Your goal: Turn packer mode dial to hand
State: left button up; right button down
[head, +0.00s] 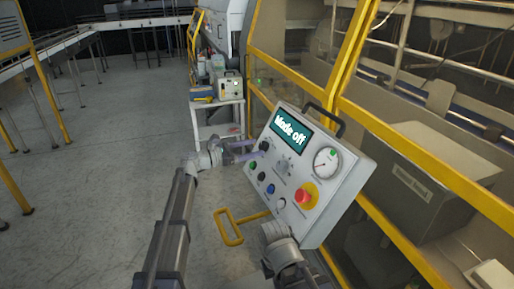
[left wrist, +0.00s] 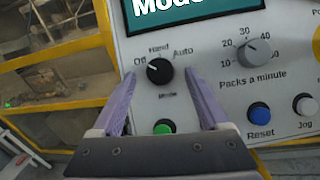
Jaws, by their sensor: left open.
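The grey control panel (head: 335,190) has a screen (head: 290,131) reading "Mode off". The black mode dial (left wrist: 160,71) is on the panel's left part, with Off, Hand and Auto printed around it. Its white mark points up and left, toward Off. In the head view, the dial (head: 264,146) sits beside my left fingertips. My left gripper (head: 254,151) is open at the panel's left edge. In the left wrist view, its purple fingers (left wrist: 159,76) stand on either side of the dial, with gaps showing. My right arm's wrist is below the panel; its fingers are not clear.
A packs-a-minute knob (left wrist: 254,53), a green button (left wrist: 162,128), a blue Reset button (left wrist: 259,113) and a red emergency button (head: 304,196) share the panel. A yellow handle (head: 229,238) juts out below. Yellow-framed guarding stands behind; the floor at left is open.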

pick_arm(q)
jog(key=shift+x, duration=0.95)
grip_shut()
